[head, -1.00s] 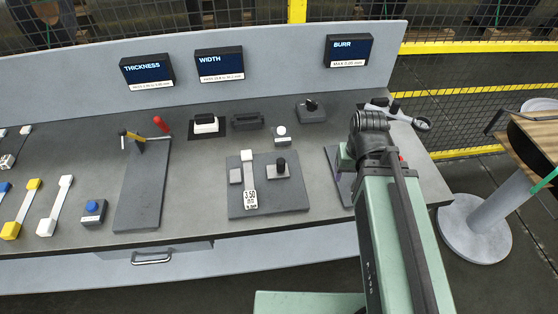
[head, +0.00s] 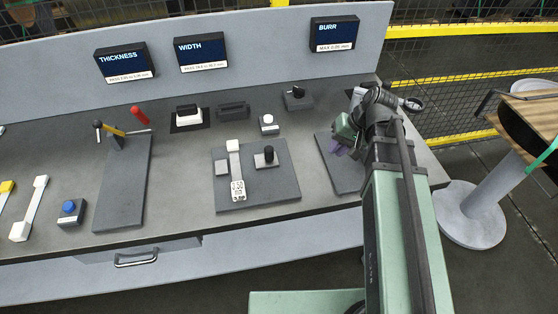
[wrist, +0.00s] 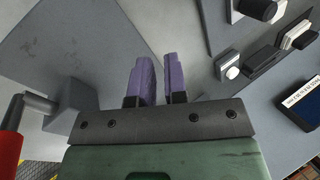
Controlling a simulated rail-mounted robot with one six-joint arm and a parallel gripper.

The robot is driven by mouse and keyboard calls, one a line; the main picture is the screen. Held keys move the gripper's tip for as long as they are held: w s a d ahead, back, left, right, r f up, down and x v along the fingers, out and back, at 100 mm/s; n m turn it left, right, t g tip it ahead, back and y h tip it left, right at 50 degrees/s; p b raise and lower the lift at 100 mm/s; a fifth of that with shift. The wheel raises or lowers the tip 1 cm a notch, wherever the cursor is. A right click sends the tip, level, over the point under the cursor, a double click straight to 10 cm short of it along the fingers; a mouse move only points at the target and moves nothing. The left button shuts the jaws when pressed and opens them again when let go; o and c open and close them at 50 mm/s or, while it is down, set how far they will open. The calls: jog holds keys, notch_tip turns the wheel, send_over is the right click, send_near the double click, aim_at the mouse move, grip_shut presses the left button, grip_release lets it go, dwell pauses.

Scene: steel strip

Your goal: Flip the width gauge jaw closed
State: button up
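No jaw is labelled. A grey plate (head: 285,190) stands in front of the WIDTH display (head: 201,52). On it a pale labelled strip (head: 236,170) lies between a small grey block (head: 222,168) and a grey block with an upright black knob (head: 268,155), which may be the jaw. The knob also shows at the top of the wrist view (wrist: 262,8). My gripper (head: 339,149) is to the right of that plate, above another grey plate (head: 335,178). In the wrist view, the purple fingers of my gripper (wrist: 161,75) are apart, with nothing between them.
In the wrist view, a red handle (wrist: 14,125) and a grey block (wrist: 72,98) are close on the left. A white button (head: 267,120), a black holder (head: 233,108) and a black-knobbed box (head: 297,98) stand behind. The left plate (head: 122,185) carries a lever (head: 112,130).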

aim_at(266, 156)
jog(key=w+a+r+y, duration=0.1)
jog(key=y, duration=0.1)
jog(key=w+a+r+n+y, duration=0.1)
jog(key=a+r+y, duration=0.1)
jog(key=shift+w+a, duration=0.3)
jog(key=shift+w, duration=0.1)
grip_shut()
jog(key=shift+s+r, duration=0.1)
jog(key=shift+a, duration=0.1)
jog(key=b+x, duration=0.6)
jog(key=x, duration=0.3)
jog(key=shift+f+b, duration=0.35)
jog(key=shift+b, duration=0.05)
jog(key=a, duration=0.3)
jog(key=shift+a+r, duration=0.1)
jog(key=shift+a, duration=0.75)
